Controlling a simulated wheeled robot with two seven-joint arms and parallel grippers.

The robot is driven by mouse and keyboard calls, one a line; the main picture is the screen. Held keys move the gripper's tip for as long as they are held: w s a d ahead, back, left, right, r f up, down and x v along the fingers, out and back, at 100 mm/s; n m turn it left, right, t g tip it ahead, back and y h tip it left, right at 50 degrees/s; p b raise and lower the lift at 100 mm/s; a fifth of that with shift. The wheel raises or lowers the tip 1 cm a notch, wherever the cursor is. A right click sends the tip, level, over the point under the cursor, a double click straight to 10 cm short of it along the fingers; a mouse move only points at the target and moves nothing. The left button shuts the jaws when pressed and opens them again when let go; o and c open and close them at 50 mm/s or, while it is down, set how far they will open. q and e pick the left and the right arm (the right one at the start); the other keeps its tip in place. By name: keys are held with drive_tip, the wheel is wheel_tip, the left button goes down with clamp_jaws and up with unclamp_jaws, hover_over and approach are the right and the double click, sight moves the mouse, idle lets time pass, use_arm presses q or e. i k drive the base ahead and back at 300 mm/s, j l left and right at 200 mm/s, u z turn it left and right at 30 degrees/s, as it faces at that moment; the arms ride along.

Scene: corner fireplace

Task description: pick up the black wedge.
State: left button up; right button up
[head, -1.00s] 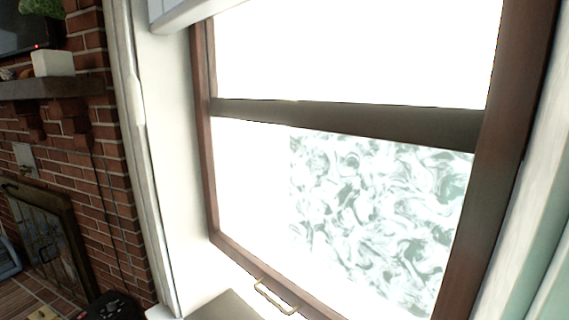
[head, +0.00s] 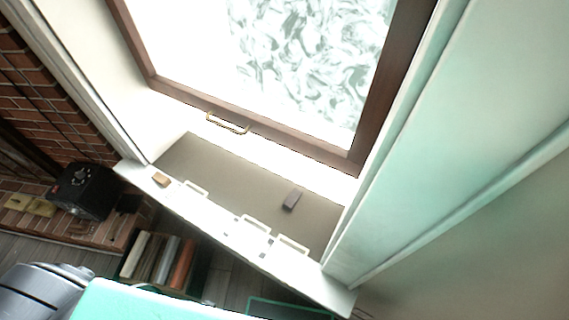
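A small dark, purplish-grey block (head: 292,200) lies on the grey-brown surface of the window sill, right of the middle. It is the likeliest match for the black wedge, but it is too small to be sure of its shape. Neither of my grippers is in view, and nothing touches the block.
A small tan block (head: 161,179) sits at the sill's left end. Several white handle-like loops stand along the sill's front edge. A black box (head: 84,191) and upright books (head: 160,262) are at lower left. A pale green curtain or panel (head: 450,130) borders the right.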

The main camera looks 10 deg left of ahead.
sight(289, 204)
drive_tip(key=k+j+z, duration=0.15)
drive_tip(key=k+z, duration=0.85)
drive_tip(key=z, duration=0.15)
